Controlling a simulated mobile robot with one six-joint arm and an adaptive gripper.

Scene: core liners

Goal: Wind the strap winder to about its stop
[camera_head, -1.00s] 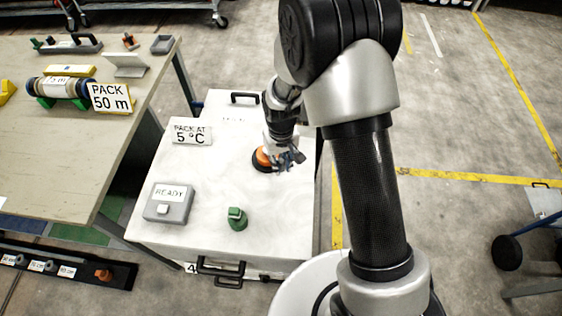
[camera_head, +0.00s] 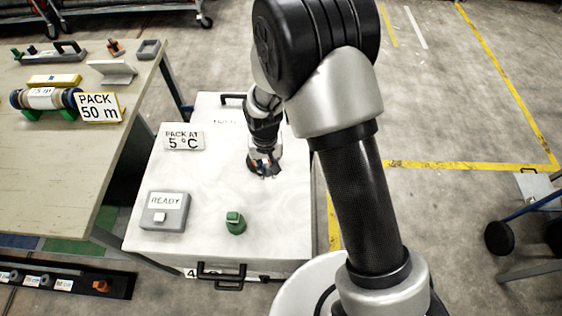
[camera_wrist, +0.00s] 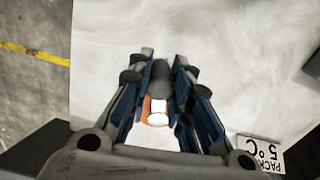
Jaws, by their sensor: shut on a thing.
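The strap winder looks to be the orange piece with a dark round base on the white case top (camera_head: 190,205); my gripper (camera_head: 265,170) is over it and hides most of it. In the wrist view, the winder (camera_wrist: 146,108) shows as an orange edge, with a white patch and a dark grey upright part between the two fingers. My gripper (camera_wrist: 162,95) is shut on it from above. The winder's stop and any mark on it cannot be made out.
A grey READY box (camera_head: 166,211) and a green knob (camera_head: 235,222) stand on the case nearer the front. A "PACK AT 5 °C" sign (camera_head: 184,140) stands at its back left. A workbench (camera_head: 60,150) with tools is at the left.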

